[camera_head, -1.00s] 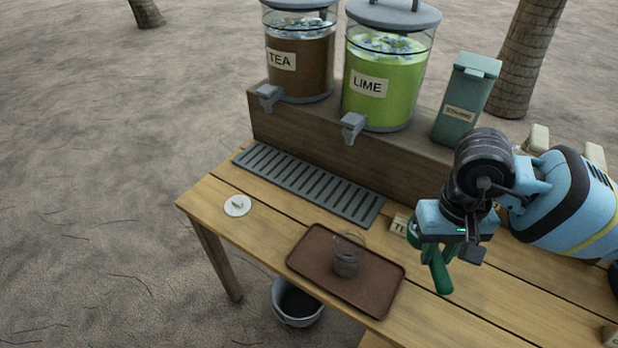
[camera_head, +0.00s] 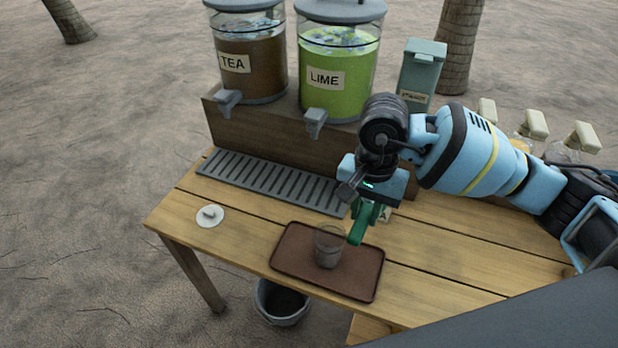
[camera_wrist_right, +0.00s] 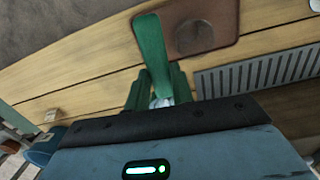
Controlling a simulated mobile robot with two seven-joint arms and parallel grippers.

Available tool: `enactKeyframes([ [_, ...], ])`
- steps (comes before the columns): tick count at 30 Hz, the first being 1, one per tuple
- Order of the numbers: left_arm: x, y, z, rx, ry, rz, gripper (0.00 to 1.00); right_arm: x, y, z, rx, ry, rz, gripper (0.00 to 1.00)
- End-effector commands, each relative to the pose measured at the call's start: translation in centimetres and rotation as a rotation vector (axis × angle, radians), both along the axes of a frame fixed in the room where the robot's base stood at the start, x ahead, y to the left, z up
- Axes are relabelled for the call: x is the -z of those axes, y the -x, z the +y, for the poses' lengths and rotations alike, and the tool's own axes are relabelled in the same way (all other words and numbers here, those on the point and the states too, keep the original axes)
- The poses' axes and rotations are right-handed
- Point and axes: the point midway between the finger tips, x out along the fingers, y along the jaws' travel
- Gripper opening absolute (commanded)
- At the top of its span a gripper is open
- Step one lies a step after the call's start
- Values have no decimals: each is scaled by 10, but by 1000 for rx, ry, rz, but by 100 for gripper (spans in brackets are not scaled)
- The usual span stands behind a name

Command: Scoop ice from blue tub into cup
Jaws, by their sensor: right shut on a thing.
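A clear cup (camera_head: 328,248) stands upright on a brown tray (camera_head: 284,262). It also shows faintly from above in the right wrist view (camera_wrist_right: 194,37). My right gripper (camera_head: 372,206) is shut on a green scoop (camera_head: 361,224), just right of the cup and above the tray's back right side. In the right wrist view the scoop (camera_wrist_right: 151,48) reaches out toward the tray. I cannot tell whether it carries ice. A blue rounded thing (camera_wrist_right: 45,146) at lower left of that view may be the blue tub. My left gripper is not in view.
A tea dispenser (camera_head: 250,60) and a lime dispenser (camera_head: 338,72) stand on a wooden riser behind a drip grate (camera_head: 270,180). A white lid (camera_head: 210,216) lies at the left. A green box (camera_head: 420,72) and several pale-topped bottles stand at the back right. A bucket (camera_head: 281,303) sits below.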

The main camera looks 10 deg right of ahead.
Motion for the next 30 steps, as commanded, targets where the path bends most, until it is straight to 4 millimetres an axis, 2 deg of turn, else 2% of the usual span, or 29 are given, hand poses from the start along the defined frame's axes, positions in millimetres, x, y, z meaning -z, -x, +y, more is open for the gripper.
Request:
enactKeyframes([
  [15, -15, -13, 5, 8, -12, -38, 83, -2, -56, 39, 1104, 35, -2, 0],
  [30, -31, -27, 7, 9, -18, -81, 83, -2, -93, 75, 2127, 68, 2, 0],
])
